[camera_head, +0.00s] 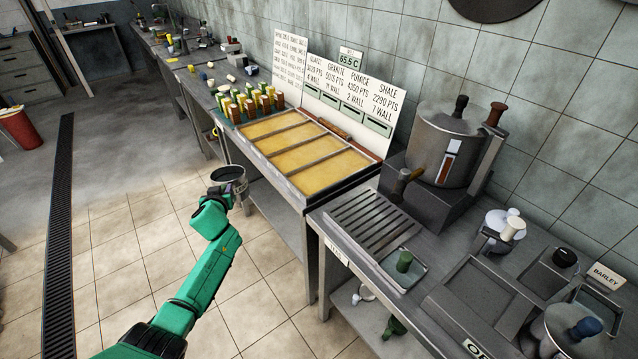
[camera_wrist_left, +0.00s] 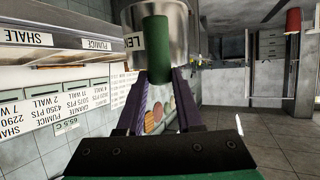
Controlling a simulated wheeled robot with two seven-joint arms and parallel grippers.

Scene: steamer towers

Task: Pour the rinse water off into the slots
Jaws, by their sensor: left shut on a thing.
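My left gripper (camera_head: 222,195) is shut on the green handle of a small metal pot (camera_head: 230,182). In the left wrist view the gripper (camera_wrist_left: 161,78) is around the green handle (camera_wrist_left: 157,45), and the pot's steel wall (camera_wrist_left: 182,30) is behind it. The pot is held in the air at the front edge of the yellow-tray counter, roughly upright. Its inside looks dark, and I cannot tell the water in it. A slotted grate (camera_head: 374,222) is set in the near counter, to the right of the pot. My right gripper is not in view.
A long slotted floor drain (camera_head: 59,230) runs at the left. The yellow trays (camera_head: 300,150) and coloured blocks (camera_head: 250,103) are on the counter beyond the pot. A large steel vessel (camera_head: 440,150) stands behind the grate. The tiled floor (camera_head: 120,235) between is clear.

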